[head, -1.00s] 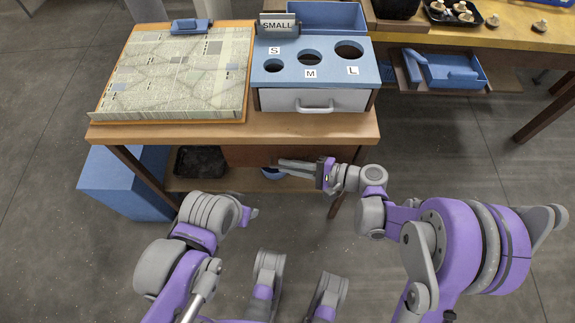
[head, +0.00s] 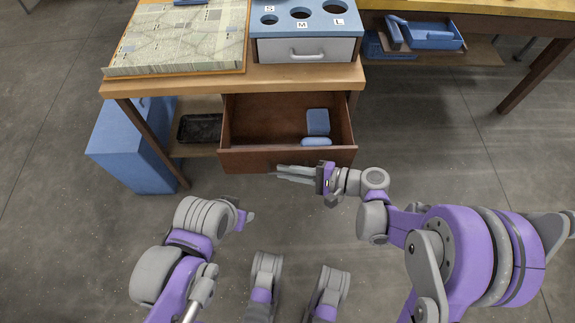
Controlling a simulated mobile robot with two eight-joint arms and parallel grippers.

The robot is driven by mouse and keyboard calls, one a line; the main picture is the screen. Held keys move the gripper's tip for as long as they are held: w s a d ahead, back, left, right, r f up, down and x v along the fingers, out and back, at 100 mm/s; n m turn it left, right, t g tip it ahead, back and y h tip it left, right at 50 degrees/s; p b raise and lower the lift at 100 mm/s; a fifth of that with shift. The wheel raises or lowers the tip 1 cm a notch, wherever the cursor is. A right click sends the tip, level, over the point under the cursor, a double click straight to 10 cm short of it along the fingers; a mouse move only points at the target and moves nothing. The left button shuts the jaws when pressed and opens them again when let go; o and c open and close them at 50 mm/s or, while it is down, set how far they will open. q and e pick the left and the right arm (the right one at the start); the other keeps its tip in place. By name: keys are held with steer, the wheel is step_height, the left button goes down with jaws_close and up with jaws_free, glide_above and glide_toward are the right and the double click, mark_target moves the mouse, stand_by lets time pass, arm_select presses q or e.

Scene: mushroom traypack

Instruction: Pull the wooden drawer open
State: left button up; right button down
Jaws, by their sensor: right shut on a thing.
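The wooden drawer (head: 240,158) under the tabletop stands pulled well out toward me. Its inside shows, with a blue block (head: 318,122) and a flatter light-blue piece (head: 316,142) at its right. My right gripper (head: 296,173) lies at the drawer's front face, its fingers pointing left. It is shut on the drawer's handle, which the fingers hide. My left gripper (head: 246,217) is below and left of the drawer, apart from it. It is mostly hidden behind my arm, so its fingers cannot be made out.
Above the drawer is the wooden table (head: 180,86) with a paper-covered board (head: 180,40) and a blue sorting box (head: 350,28) over a grey drawer (head: 305,50). A black tray (head: 200,128) sits on the lower shelf. A blue bin (head: 125,150) stands left. Floor in front is clear.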

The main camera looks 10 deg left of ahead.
steer(key=shift+s+d, duration=0.25)
steer(key=shift+s, duration=0.55)
steer(key=shift+s+d, duration=0.2)
steer(key=shift+s, duration=0.6)
steer(key=c, duration=1.2)
jaws_free()
steer(key=shift+d, duration=0.1)
steer(key=p+v, duration=0.1)
steer(key=v, duration=0.9)
steer(key=shift+d+r+p, duration=0.15)
steer(key=shift+d+p, duration=0.15)
